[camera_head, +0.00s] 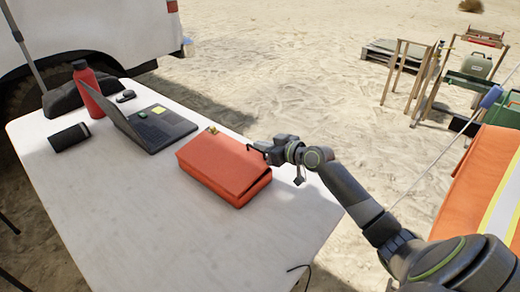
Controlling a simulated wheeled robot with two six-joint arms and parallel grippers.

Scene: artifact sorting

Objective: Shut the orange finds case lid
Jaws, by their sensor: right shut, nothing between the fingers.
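The orange finds case (208,180) sits on the white table, right of the laptop. Its lid (222,160) lies down over the body, with a dark seam along the near right edge. I cannot tell whether the lid is fully flush. A small brass-coloured piece (212,130) shows at the case's far edge. My right gripper (255,148) is shut and empty at the far right edge of the lid. I cannot tell whether it touches the lid. My left gripper is not in view.
On the white table (100,215), a laptop (150,125), red bottle (88,90), black cylinder (69,137) and dark mouse (125,96) stand left and behind the case. An orange cloth with pale stripes (475,190) is at right.

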